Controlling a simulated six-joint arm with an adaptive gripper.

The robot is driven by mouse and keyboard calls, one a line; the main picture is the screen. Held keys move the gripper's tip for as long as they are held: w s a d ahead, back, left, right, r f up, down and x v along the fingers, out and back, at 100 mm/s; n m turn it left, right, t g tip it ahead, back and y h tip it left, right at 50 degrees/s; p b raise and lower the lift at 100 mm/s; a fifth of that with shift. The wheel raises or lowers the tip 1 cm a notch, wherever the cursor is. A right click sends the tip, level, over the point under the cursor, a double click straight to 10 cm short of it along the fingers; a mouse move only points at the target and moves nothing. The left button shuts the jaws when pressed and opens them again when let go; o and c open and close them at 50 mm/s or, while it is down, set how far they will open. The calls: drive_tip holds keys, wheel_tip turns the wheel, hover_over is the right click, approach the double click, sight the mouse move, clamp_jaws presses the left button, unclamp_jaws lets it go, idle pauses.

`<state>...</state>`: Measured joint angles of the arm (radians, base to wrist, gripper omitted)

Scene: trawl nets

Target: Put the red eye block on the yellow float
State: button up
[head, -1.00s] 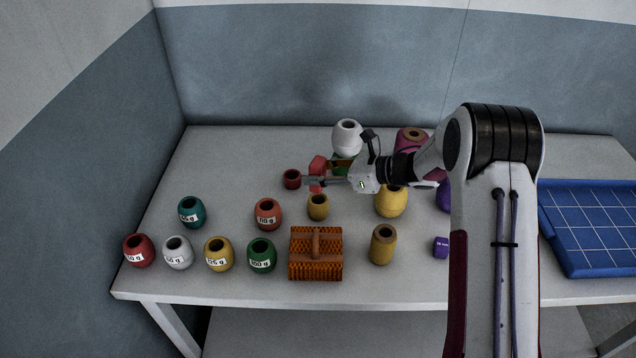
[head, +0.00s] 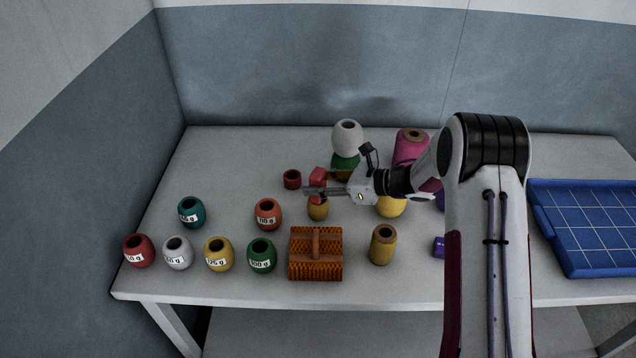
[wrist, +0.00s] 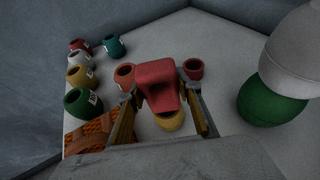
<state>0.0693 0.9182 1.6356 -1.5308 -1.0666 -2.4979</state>
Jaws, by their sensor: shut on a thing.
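My gripper (head: 322,191) is shut on the red eye block (head: 317,177). In the wrist view the block (wrist: 158,84) sits between the two fingers (wrist: 162,100). A small plain yellow float (head: 318,211) stands on the table just under the block in the head view, its top partly covered by the gripper. In the wrist view this float (wrist: 170,123) shows below the block, mostly hidden by it. The block appears held above the float; I cannot tell the gap.
An orange basket-like block (head: 315,266) is in front. White (head: 347,137) and green (head: 344,163) floats are stacked behind. A blue tray (head: 590,272) lies right.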

drive_tip(key=shift+f, duration=0.15)
drive_tip(key=o, duration=1.2)
drive_tip(key=shift+r, duration=0.2)
drive_tip(key=v, duration=1.2)
